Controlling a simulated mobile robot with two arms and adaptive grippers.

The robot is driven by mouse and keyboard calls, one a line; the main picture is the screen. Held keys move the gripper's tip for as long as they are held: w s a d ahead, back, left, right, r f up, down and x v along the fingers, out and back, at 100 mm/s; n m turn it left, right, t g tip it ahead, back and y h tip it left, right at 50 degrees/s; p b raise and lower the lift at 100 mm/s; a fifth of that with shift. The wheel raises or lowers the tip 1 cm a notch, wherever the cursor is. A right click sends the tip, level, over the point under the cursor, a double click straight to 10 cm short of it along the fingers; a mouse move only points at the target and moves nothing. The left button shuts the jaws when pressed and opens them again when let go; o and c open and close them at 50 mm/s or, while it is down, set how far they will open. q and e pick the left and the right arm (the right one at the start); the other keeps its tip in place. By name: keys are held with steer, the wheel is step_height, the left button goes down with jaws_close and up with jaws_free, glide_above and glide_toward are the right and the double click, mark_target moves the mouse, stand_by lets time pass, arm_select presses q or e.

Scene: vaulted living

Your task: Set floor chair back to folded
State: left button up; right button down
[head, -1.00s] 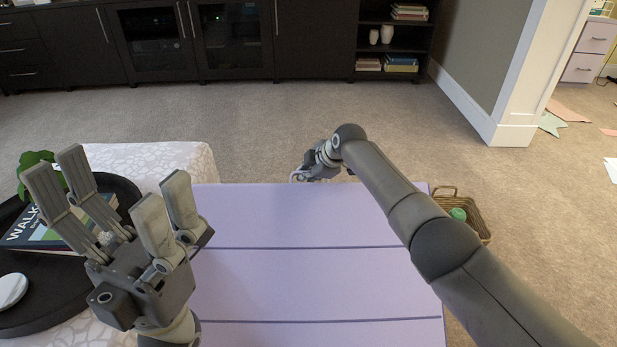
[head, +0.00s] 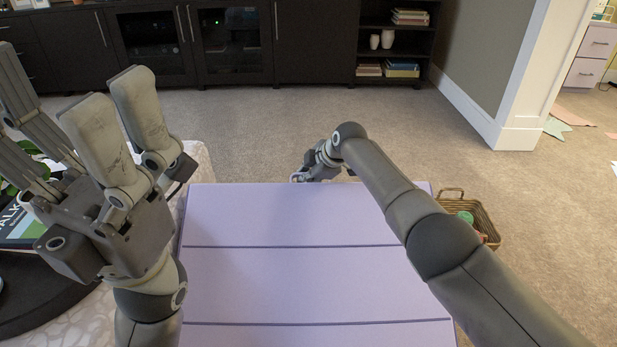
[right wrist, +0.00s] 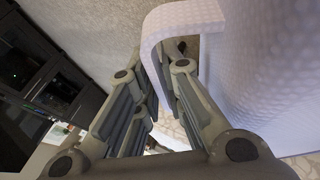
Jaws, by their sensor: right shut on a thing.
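The floor chair is a lavender padded panel (head: 290,215) with darker cross seams, seen from above at the bottom middle of the head view. My right gripper (head: 312,174) is at the panel's far edge, partly hidden behind my wrist. In the right wrist view the gripper's fingers (right wrist: 165,95) are close together against the chair's pale padded edge (right wrist: 205,20), shut on it. How far the back is tilted is hard to tell. My left gripper (head: 60,90) is raised at the left of the head view, its fingers spread apart and empty.
A pale patterned ottoman (head: 195,160) with a dark round tray (head: 40,300) and a book stands at the left. A wicker basket (head: 485,222) is to the right of the chair. Dark cabinets (head: 320,40) line the back. Carpet (head: 260,125) between is clear.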

steer(key=shift+w+r, duration=0.1)
stand_by(0.4)
steer(key=c, duration=1.8)
jaws_free()
steer(key=shift+v, duration=6)
